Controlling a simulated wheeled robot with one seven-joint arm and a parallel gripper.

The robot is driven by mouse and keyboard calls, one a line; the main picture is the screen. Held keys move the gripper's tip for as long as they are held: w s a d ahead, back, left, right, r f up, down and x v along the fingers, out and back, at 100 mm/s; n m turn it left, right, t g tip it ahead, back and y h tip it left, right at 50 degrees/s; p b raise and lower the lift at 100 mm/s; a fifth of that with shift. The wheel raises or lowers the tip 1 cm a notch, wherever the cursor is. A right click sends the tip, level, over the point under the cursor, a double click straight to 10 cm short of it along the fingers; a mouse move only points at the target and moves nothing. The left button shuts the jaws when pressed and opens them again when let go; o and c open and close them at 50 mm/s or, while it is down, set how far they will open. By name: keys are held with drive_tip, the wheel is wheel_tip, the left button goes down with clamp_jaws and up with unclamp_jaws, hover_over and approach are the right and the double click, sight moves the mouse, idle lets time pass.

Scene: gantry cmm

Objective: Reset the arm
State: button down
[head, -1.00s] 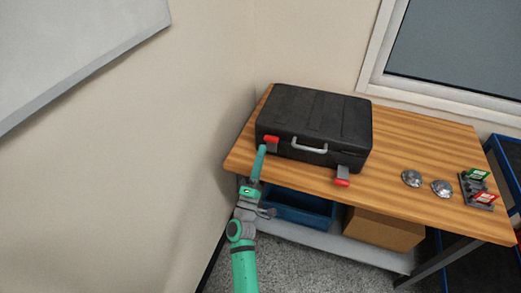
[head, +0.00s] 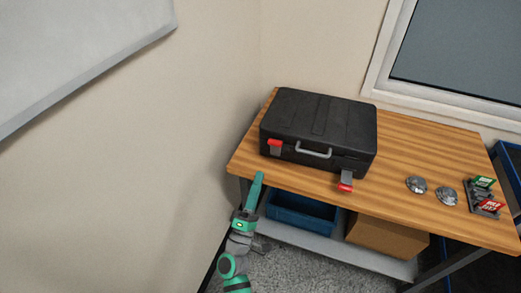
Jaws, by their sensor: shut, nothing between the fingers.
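My arm shows at the bottom left of centre in the head view, teal and grey. Its end, my gripper (head: 257,178), is a slim teal shape at the table's front left edge, just below the black case. It is shut with nothing seen in it, and it stands apart from the case. The black case (head: 318,118) lies closed on the wooden table (head: 415,150), with a grey handle (head: 314,151) on its front. Its left red-tipped latch (head: 274,145) sits close against the front. Its right red-tipped latch (head: 346,184) hangs outward and down.
Two silver domes (head: 417,184) and a grey holder with green and red tags (head: 484,199) are on the table's right. Below are a blue bin (head: 302,212) and a cardboard box (head: 386,236) on a shelf. A wall is close on the left.

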drive_tip(key=s+f+m+g+y, duration=0.2)
drive_tip(key=s+m, duration=0.3)
drive_tip(key=s, duration=0.8)
drive_tip(key=s+d+f+m+g+y, duration=0.1)
drive_tip(key=s+f+m+g+y, duration=0.1)
drive_tip(key=s, duration=1)
drive_tip(key=s+d+f+m+g+y, duration=0.1)
drive_tip(key=s+f+m+g+y, duration=0.2)
drive_tip(key=s, duration=1)
drive_tip(key=shift+s+d+f+m+g, duration=0.3)
drive_tip(key=shift+f+m, duration=0.75)
drive_tip(key=shift+m, duration=1.25)
drive_tip(key=shift+s, duration=0.15)
